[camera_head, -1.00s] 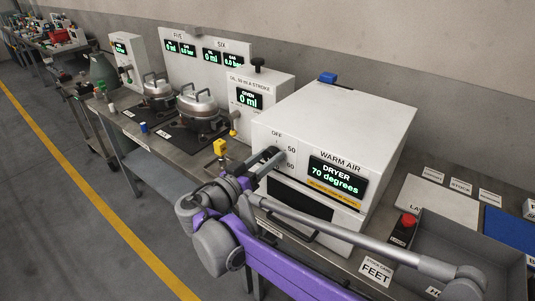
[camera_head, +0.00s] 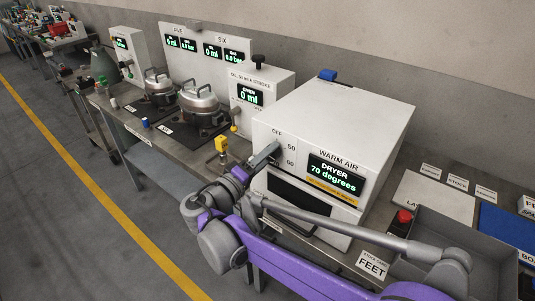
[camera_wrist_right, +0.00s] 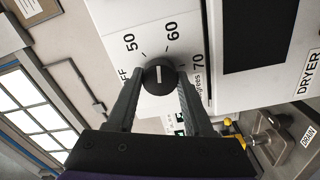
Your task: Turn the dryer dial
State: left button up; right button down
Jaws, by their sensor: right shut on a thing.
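The dryer (camera_head: 335,135) is a white box with an oven-like window, and its green display (camera_head: 335,175) reads "70 degrees". Its round black dial (camera_wrist_right: 160,75) has a white pointer mark, with OFF, 50, 60 and 70 printed around it. My right gripper (camera_head: 270,153) is at the dial on the left of the dryer's front. In the right wrist view, its two dark fingers (camera_wrist_right: 160,88) stand on either side of the dial and are shut on it. In the head view the gripper hides the dial. My left gripper is not in view.
A yellow part (camera_head: 221,145) stands on the bench left of the dryer. An oil dispenser (camera_head: 262,95) and lidded pots (camera_head: 200,98) stand farther left. A grey tray (camera_head: 470,250) and a red button (camera_head: 404,217) are at the right. The dryer's top is mostly clear.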

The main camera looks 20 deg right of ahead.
jog(key=shift+s+f+n, duration=0.1)
jog(key=shift+f+n, duration=0.05)
jog(key=shift+n, duration=10.05)
jog(key=shift+c, duration=1.4)
grip_release()
jog(key=v, duration=1)
jog(key=shift+s+a, duration=0.2)
jog(key=shift+s, duration=0.2)
